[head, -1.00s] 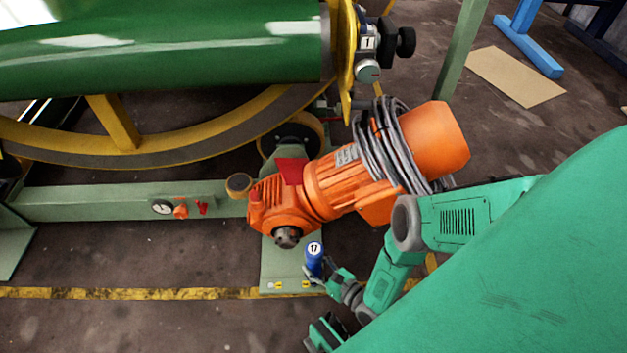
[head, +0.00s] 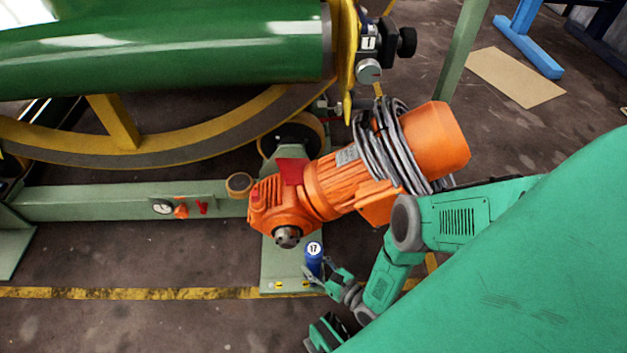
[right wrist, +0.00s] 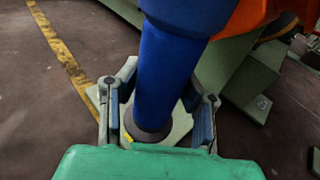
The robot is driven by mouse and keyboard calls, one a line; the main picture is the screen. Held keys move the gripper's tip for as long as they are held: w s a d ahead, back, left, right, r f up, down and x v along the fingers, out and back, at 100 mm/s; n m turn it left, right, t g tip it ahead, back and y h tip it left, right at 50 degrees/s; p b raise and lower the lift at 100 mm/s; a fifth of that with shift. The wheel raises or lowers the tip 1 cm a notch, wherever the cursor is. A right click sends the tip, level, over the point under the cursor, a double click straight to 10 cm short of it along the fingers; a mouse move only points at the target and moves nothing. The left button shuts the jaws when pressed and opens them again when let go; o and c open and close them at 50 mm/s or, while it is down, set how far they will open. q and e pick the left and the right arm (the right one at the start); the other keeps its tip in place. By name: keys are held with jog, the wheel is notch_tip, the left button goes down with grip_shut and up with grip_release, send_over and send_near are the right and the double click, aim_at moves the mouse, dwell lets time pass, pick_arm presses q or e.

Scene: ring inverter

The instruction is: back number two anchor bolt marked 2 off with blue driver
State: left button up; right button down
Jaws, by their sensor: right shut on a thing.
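The blue driver (head: 314,258), with a white top marked 17, stands near upright over the end of the pale green base plate (head: 280,270). My right gripper (head: 313,275) is shut on it. In the right wrist view the blue driver (right wrist: 168,75) runs down between the two fingers of my right gripper (right wrist: 160,115), and its dark lower end is over the plate (right wrist: 178,125). Small bolt heads with yellow marks (head: 278,285) show at the plate's front edge. I cannot read a 2 there, and the bolt under the driver is hidden.
The orange gear motor (head: 340,185), with a coiled grey cable (head: 385,150), stands just behind the driver. A yellow ring (head: 180,155) and green drum (head: 160,45) fill the upper left. Floor (head: 130,325) in front of the yellow line is clear.

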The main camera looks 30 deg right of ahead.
aim_at(319, 263)
jog(key=shift+f, duration=0.85)
dwell(1.6)
jog(key=shift+r, duration=0.15)
jog(key=shift+r+p, duration=1.95)
jog(key=shift+r, duration=0.5)
